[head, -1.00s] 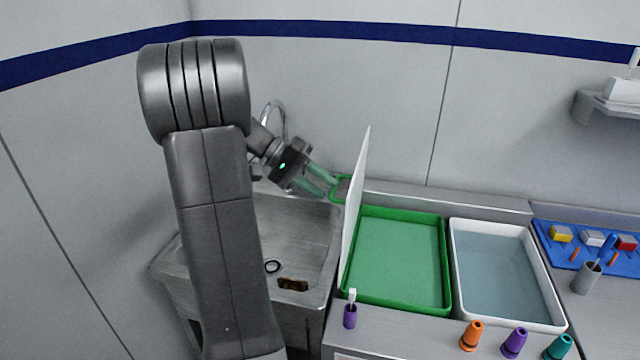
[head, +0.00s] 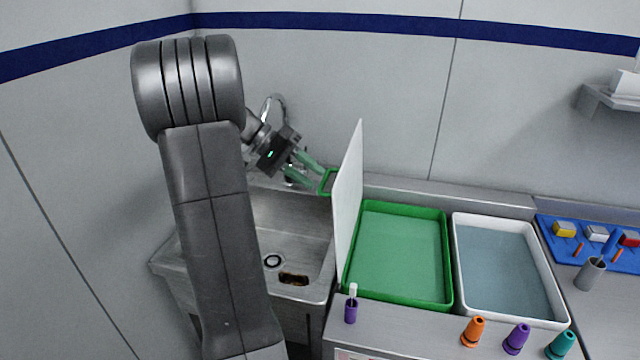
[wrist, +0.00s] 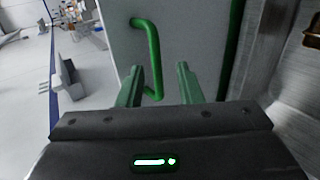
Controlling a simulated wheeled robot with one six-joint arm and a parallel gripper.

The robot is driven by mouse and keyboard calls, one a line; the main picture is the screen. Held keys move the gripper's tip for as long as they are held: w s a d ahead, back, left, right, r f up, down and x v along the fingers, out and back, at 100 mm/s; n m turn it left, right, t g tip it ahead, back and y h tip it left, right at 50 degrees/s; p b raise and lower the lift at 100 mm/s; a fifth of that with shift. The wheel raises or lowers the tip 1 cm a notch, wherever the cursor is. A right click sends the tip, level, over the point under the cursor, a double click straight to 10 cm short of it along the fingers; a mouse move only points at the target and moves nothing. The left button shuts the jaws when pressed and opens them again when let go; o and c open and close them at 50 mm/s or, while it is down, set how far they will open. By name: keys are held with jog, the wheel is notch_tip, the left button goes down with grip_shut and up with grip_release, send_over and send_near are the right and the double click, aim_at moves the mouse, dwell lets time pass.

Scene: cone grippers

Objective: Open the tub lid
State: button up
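The tub lid (head: 349,195) is a white panel standing nearly upright at the left edge of the green tub (head: 400,303), so the tub's top is uncovered. A green loop handle (head: 324,182) sits on the lid's left-hand face. My gripper (head: 313,172) has green fingers and is at the handle, to the left of the lid. In the wrist view my gripper (wrist: 160,82) has its fingers apart, with the handle (wrist: 154,50) rising beyond them and its lower end showing between them. Whether a finger touches the handle is unclear.
A metal sink (head: 295,235) with a tap (head: 272,108) lies left of the lid, below my gripper. A white tub (head: 550,285) stands right of the green one. Purple, orange and teal cone pieces (head: 473,332) stand along the front edge. The wall is close behind.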

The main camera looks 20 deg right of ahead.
aim_at(323, 180)
jog(key=v, duration=0.9)
jog(key=shift+a+r+b, duration=0.15)
jog(key=shift+a+b, duration=0.15)
jog(key=shift+a, duration=0.05)
jog(key=shift+w, duration=0.1)
jog(key=p+x, duration=0.1)
jog(key=x, duration=1.2)
jog(key=shift+d, duration=0.4)
